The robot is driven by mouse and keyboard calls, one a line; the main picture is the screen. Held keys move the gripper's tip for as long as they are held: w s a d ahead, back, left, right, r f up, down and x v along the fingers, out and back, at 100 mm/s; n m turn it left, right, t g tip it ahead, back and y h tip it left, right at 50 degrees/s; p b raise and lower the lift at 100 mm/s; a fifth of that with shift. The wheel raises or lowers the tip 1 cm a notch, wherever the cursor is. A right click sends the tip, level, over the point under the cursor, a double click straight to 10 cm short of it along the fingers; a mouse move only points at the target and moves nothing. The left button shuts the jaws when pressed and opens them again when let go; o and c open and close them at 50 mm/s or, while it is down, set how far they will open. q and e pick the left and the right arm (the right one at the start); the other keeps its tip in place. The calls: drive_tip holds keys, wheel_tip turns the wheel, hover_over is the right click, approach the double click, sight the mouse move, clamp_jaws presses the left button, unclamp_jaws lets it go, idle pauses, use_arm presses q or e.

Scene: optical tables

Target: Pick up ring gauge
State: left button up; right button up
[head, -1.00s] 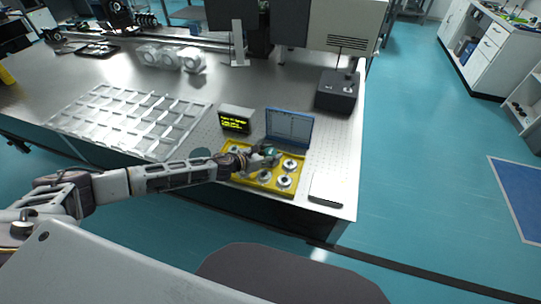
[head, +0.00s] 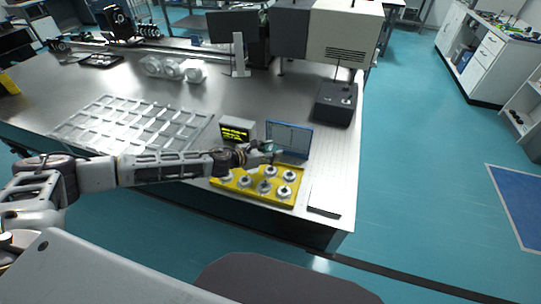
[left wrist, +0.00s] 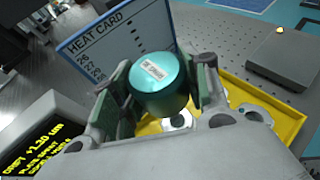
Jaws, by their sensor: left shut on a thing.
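In the left wrist view, a teal cylinder (left wrist: 158,84) with a small white label, which appears to be the ring gauge, sits between the two finger pads. My left gripper (left wrist: 160,90) is shut on it. In the head view, my left gripper (head: 266,149) reaches in from the left and is above the back part of a yellow tray (head: 250,197). The held cylinder shows only as a small teal patch there. Several silver round pieces (head: 264,187) stand in the tray. My right gripper is not in view.
A blue heat card (head: 290,138) stands upright behind the tray. A small display (head: 237,129) with yellow text is left of it. A white grid rack (head: 130,125) fills the table's left. A dark box (head: 336,103) stands behind right.

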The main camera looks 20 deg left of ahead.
use_arm(q)
drive_tip(key=shift+r, duration=0.7)
idle(0.5)
